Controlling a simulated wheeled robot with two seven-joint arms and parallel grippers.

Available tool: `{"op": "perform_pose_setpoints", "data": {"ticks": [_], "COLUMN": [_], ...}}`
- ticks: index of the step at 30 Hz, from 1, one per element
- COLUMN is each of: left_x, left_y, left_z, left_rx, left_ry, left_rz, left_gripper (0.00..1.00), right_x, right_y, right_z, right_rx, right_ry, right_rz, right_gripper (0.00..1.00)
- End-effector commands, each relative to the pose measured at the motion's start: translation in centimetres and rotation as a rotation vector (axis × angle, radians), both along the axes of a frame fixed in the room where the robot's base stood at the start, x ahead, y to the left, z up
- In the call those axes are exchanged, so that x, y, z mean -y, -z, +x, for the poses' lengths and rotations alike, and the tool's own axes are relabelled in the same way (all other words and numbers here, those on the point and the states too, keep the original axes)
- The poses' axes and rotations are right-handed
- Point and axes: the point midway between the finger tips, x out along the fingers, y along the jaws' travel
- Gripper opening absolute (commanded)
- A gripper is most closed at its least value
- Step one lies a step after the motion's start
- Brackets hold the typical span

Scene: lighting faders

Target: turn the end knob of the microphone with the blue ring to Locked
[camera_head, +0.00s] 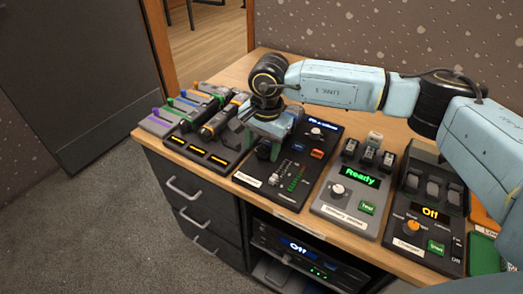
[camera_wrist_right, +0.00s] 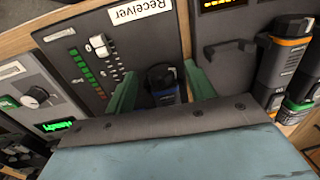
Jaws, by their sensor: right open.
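The microphone with the blue ring (camera_wrist_right: 166,92) shows in the right wrist view as a dark cylinder with a blue band, its end towards the receiver's front. My right gripper (camera_wrist_right: 162,88) is open, its green fingers on either side of that end, with gaps visible. In the head view, my right gripper (camera_head: 262,149) reaches down over the black receiver (camera_head: 296,179), and the dark end shows between its fingers. The rest of the microphone is hidden under the gripper. The knob's marking cannot be read. My left gripper is not in view.
Coloured faders (camera_head: 168,120) stand at the far left. A grey unit reading Ready (camera_head: 345,205) and a black unit reading Off (camera_head: 420,235) stand to the right.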

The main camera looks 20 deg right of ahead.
Motion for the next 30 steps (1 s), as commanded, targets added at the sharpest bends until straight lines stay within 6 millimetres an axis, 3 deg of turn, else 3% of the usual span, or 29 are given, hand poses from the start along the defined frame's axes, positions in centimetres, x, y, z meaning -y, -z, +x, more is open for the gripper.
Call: {"op": "perform_pose_setpoints", "data": {"ticks": [4, 13, 23, 28, 30], "left_x": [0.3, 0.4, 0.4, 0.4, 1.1], "left_y": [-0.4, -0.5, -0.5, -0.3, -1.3], "left_z": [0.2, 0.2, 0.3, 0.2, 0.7], "left_rx": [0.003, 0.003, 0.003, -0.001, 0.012], "left_ry": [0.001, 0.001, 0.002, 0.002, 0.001], "left_rz": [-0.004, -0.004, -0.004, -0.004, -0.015], "left_gripper": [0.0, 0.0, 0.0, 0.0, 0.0], "right_x": [-0.1, -0.1, -0.1, 0.0, 0.0], "right_y": [1.0, 1.1, 1.0, 1.2, 1.3], "right_z": [0.0, 0.1, 0.1, 0.0, 0.0], "right_rx": [-0.001, -0.001, -0.001, 0.013, 0.034], "right_ry": [-0.001, -0.001, 0.0, 0.001, 0.001], "right_rz": [0.001, 0.001, 0.001, 0.011, 0.028], "right_gripper": [0.54, 0.53, 0.1, 0.09, 0.09]}}
